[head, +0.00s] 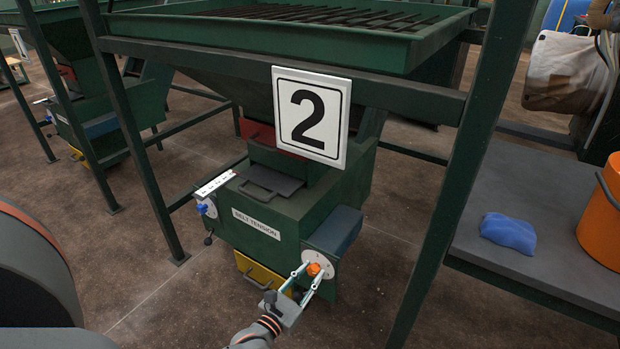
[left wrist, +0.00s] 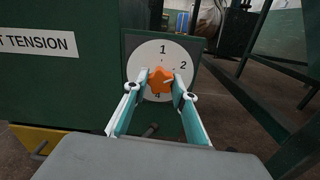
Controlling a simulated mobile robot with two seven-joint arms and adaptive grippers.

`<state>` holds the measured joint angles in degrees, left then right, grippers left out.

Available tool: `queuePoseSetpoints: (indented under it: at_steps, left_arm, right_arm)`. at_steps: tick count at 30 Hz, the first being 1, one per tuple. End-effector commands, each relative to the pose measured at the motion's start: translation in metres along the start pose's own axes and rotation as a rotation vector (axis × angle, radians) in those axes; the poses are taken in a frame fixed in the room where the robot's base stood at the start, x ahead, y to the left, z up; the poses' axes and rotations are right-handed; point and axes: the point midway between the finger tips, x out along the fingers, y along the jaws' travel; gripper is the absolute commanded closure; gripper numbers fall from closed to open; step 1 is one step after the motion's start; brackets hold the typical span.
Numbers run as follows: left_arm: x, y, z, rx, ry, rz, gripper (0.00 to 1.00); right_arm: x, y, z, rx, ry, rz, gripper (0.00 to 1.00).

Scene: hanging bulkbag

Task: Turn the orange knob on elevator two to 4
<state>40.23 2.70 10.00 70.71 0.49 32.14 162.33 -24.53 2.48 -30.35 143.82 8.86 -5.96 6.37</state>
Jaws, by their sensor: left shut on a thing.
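The orange knob (head: 313,269) sits on a round white dial (head: 322,259) on the front of the green elevator two unit (head: 262,215), under the number 2 sign (head: 311,116). My left gripper (head: 308,275) reaches the dial from below, its fingers on either side of the knob. In the left wrist view the fingers (left wrist: 161,90) are shut on the orange knob (left wrist: 161,80). A light mark on the knob points right. The right gripper is not in view.
A "BELT TENSION" label (head: 256,224) and a blue knob (head: 203,209) are on the same unit. Green frame posts (head: 450,190) stand close on both sides. A grey platform at right holds a blue cloth-like item (head: 508,232) and an orange bucket (head: 600,215).

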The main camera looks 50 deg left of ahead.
Motion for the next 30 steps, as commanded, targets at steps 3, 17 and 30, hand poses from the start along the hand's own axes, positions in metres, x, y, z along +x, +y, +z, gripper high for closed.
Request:
queuePoseSetpoints:
  at_steps: [3, 17, 30]
  left_arm:
    - [0.000, 0.000, 0.000, 0.009, 0.000, 0.000, 0.95]
    - [0.001, 0.001, 0.003, 0.252, -0.002, 0.001, 0.95]
    - [0.000, 0.002, 0.001, 0.668, 0.000, 0.001, 0.95]
  right_arm:
    - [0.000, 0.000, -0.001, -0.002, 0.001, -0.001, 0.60]
    - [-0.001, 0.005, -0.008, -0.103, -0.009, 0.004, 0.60]
    - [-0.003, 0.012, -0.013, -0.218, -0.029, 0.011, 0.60]
